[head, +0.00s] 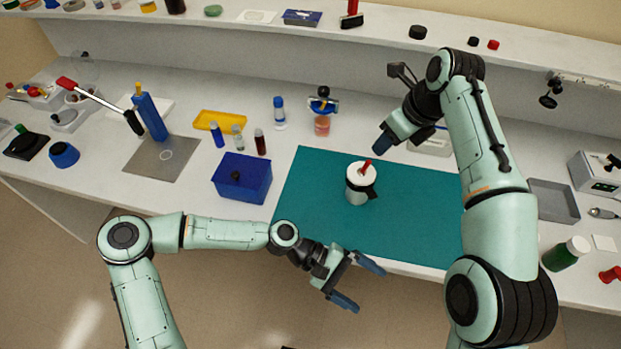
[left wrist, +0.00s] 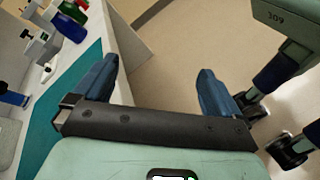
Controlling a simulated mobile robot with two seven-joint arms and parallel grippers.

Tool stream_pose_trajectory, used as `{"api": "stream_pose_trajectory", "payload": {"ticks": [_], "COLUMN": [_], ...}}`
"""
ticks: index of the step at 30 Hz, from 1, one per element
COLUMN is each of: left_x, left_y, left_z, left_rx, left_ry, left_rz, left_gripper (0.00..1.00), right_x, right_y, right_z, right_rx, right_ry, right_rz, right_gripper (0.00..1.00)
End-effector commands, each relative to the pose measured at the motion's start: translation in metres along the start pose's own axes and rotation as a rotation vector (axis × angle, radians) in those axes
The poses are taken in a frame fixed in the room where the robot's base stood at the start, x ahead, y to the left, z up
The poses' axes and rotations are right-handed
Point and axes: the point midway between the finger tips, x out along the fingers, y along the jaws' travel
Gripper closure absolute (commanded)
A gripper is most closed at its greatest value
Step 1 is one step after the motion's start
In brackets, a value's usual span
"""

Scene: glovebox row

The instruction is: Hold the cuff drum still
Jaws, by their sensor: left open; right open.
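The cuff drum, a pale upright cylinder (head: 357,190) with a white top, a dark band or clip at its side and a red piece on top, stands on the teal mat (head: 315,210). My left gripper (head: 358,285) is open and empty, in front of the bench edge, below the drum in the head view. Its two blue fingers are wide apart in the left wrist view (left wrist: 155,82), with floor between them. My right gripper (head: 396,143) is open above the back of the mat, to the right of the drum and apart from it.
A blue box (head: 242,178) stands left of the mat, with small vials and a yellow tray (head: 219,121) behind. A grey tray (head: 553,201) and a green bottle (head: 566,254) are at the right. The mat around the drum is clear.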

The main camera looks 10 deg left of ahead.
Motion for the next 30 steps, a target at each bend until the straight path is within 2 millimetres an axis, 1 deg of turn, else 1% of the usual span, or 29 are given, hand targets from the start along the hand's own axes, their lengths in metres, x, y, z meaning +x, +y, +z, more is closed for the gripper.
{"api": "stream_pose_trajectory", "payload": {"ticks": [1, 2, 3, 5, 6, 8, 9, 12, 15, 18, 20, 22, 26, 30], "left_x": [-0.021, -0.035, -0.053, -0.077, -0.094, -0.118, -0.134, -0.17, -0.196, -0.211, -0.215, -0.213, -0.199, -0.176], "left_y": [0.022, 0.035, 0.049, 0.066, 0.076, 0.089, 0.097, 0.111, 0.12, 0.125, 0.127, 0.13, 0.135, 0.144], "left_z": [0.004, 0.002, -0.006, -0.021, -0.032, -0.047, -0.057, -0.074, -0.085, -0.09, -0.092, -0.095, -0.102, -0.113], "left_rx": [-0.027, -0.072, -0.153, -0.282, -0.369, -0.493, -0.568, -0.728, -0.838, -0.903, -0.924, -0.935, -0.936, -0.934], "left_ry": [0.005, 0.019, 0.05, 0.1, 0.132, 0.173, 0.198, 0.237, 0.255, 0.262, 0.262, 0.261, 0.258, 0.257], "left_rz": [0.034, 0.056, 0.09, 0.147, 0.189, 0.257, 0.303, 0.406, 0.485, 0.534, 0.548, 0.555, 0.553, 0.552], "left_gripper": [0.01, 0.01, 0.01, 0.01, 0.01, 0.01, 0.01, 0.01, 0.01, 0.01, 0.01, 0.01, 0.01, 0.01], "right_x": [0.0, 0.0, 0.0, 0.0, 0.0, 0.0, 0.0, 0.0, 0.0, 0.0, 0.0, 0.0, 0.0, 0.0], "right_y": [0.0, 0.0, 0.0, 0.0, 0.0, 0.0, 0.0, 0.0, 0.0, 0.0, 0.0, 0.0, 0.0, 0.0], "right_z": [0.0, 0.0, 0.0, 0.0, 0.0, 0.0, 0.0, 0.0, 0.0, 0.0, 0.0, 0.0, 0.0, 0.0], "right_rx": [0.0, 0.0, 0.0, 0.0, 0.0, 0.0, 0.0, 0.0, 0.0, 0.0, 0.0, 0.0, 0.0, 0.0], "right_ry": [0.0, 0.0, 0.0, 0.0, 0.0, 0.0, 0.0, 0.0, 0.0, 0.0, 0.0, 0.0, 0.0, 0.0], "right_rz": [0.0, 0.0, 0.0, 0.0, 0.0, 0.0, 0.0, 0.0, 0.0, 0.0, 0.0, 0.0, 0.0, 0.0], "right_gripper": [0.57, 0.57, 0.57, 0.57, 0.57, 0.57, 0.57, 0.57, 0.57, 0.57, 0.57, 0.57, 0.57, 0.57]}}
